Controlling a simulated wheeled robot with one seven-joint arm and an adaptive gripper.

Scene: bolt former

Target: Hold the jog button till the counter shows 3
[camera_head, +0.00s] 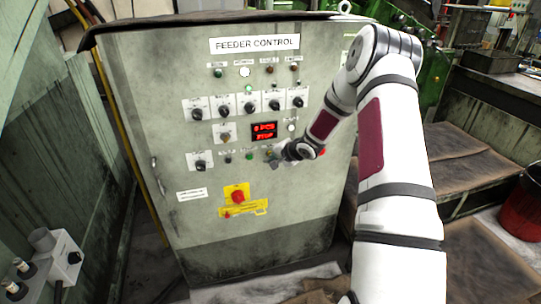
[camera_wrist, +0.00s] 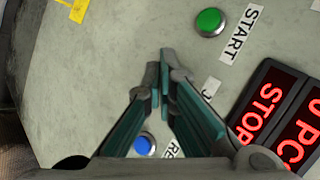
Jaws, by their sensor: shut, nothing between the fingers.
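The counter display (camera_head: 264,131) on the feeder control panel shows red text that reads "0 PCS" and "STOP". The same display (camera_wrist: 275,115) is at the right of the wrist view. My gripper (camera_head: 272,157) is at the lower button row, below the display. In the wrist view its fingers (camera_wrist: 160,62) are shut and empty, pointing at the panel between the green START button (camera_wrist: 209,22) and a blue button (camera_wrist: 145,143). A label starting with "J" (camera_wrist: 210,88) shows beside the fingers. The jog button itself is hidden behind them; contact cannot be told.
A red emergency stop (camera_head: 238,197) on a yellow plate sits lower on the grey cabinet (camera_head: 150,120). Several black knobs (camera_head: 250,107) and lamps are above. A grey box (camera_head: 62,262) is at lower left. A red bucket (camera_head: 522,208) stands at far right.

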